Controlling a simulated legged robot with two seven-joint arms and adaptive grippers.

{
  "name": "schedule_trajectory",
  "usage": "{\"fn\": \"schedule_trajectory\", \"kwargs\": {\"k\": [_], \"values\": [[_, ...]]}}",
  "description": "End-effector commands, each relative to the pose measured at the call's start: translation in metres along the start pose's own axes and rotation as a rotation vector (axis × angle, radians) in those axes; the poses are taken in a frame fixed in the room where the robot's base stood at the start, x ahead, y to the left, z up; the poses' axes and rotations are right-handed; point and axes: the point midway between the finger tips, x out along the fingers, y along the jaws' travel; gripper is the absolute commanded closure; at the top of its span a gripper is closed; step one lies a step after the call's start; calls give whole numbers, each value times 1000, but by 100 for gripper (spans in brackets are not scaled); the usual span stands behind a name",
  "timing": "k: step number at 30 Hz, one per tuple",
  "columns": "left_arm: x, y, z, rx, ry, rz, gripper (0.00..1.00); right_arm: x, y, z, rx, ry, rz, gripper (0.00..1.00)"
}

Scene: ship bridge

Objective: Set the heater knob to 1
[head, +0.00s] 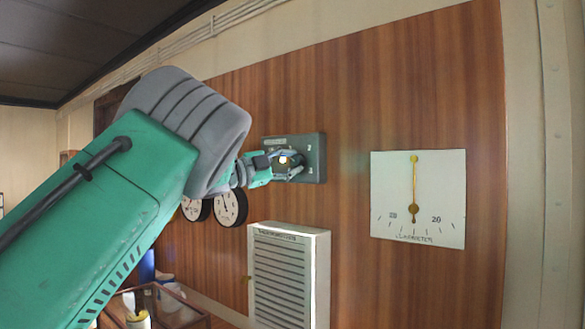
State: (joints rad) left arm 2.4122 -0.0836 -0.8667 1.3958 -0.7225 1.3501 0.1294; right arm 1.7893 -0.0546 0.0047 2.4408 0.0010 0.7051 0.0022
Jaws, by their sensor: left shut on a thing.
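The heater control box (317,160) is a grey-green panel on the wood wall, with the marks 2 and 3 visible on its right side. My left arm comes in from the left, and its gripper (287,162) is at the front of the box, shut on the knob (293,166). The gripper hides most of the knob and the left part of the dial, so I cannot read the knob's setting. My right gripper is not in view.
A white louvred heater (285,275) stands below the box. A white clinometer board (418,198) hangs to the right. Two round gauges (230,208) sit behind my forearm. A glass-sided case (170,305) is at the lower left.

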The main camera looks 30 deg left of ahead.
Motion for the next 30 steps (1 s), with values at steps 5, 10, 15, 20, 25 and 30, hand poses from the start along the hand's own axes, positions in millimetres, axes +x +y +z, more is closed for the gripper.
{"fn": "schedule_trajectory", "kwargs": {"k": [5, 10, 15, 20, 25, 30], "values": [[0, 5, 4, 112, -6, 58, 100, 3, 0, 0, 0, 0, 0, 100], [0, 4, 4, 192, -6, 92, 100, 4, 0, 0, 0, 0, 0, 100], [0, 4, 4, 240, -5, 112, 100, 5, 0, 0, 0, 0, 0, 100], [0, 4, 4, 260, -5, 122, 100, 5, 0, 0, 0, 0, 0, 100], [0, 4, 4, 265, -5, 124, 100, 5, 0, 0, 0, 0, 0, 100], [0, 4, 4, 264, -5, 124, 100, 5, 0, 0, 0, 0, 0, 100]]}}
